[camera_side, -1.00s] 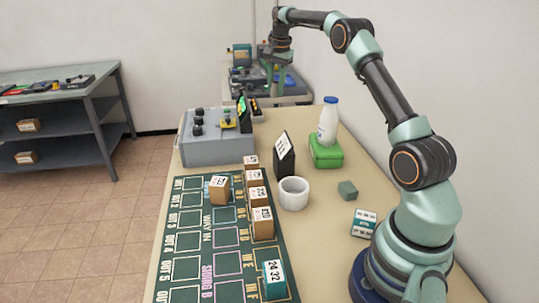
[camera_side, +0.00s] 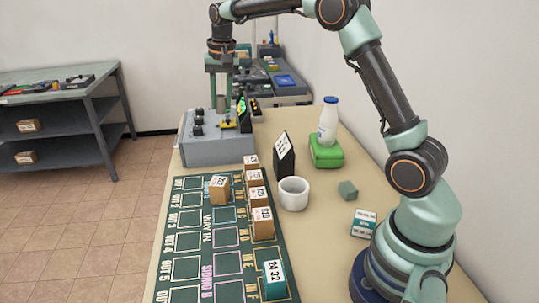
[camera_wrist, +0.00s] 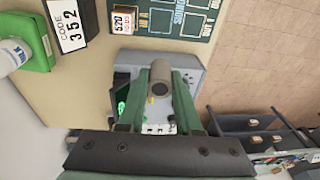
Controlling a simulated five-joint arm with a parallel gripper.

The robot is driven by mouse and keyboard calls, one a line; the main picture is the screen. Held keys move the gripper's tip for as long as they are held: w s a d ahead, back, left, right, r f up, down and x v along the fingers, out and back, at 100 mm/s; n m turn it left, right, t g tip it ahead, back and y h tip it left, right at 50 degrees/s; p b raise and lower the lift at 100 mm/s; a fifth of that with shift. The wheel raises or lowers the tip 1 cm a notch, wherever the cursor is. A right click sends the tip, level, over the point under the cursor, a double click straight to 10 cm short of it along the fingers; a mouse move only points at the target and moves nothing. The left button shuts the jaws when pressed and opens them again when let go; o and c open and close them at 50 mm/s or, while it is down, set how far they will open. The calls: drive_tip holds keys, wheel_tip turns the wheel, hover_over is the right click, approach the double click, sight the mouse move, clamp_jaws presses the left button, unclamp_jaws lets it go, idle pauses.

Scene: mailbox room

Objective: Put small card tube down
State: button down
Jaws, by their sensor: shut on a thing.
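My gripper (camera_wrist: 160,90) is shut on the small card tube (camera_wrist: 160,72), a short grey-brown cylinder seen nearly end-on between the green fingers in the wrist view. In the side view my gripper (camera_side: 221,118) points down over the grey control console (camera_side: 215,152). The tube cannot be made out clearly there. The exact gap between the tube and the console cannot be told.
The console has black knobs and a lit green display. A dark sorting mat (camera_side: 200,268) bears several small boxes.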

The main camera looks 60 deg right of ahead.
drive_tip(key=s+a+n, duration=0.3)
drive_tip(key=a, duration=0.5)
drive_tip(key=s+a+n, duration=0.3)
drive_tip(key=a+n, duration=0.1)
drive_tip(key=a, duration=0.5)
drive_tip(key=s+a+f+n+y, duration=0.1)
drive_tip(key=s+a+n, duration=0.6)
drive_tip(key=s+a, duration=0.55)
drive_tip(key=shift+n+g, duration=0.4)
drive_tip(key=f, duration=1.6)
drive_tip(key=shift+s+d, duration=0.25)
drive_tip(key=shift+s, duration=0.15)
drive_tip(key=shift+f, duration=2.15)
drive_tip(key=shift+f, duration=0.15)
drive_tip(key=c, duration=0.6)
unclamp_jaws()
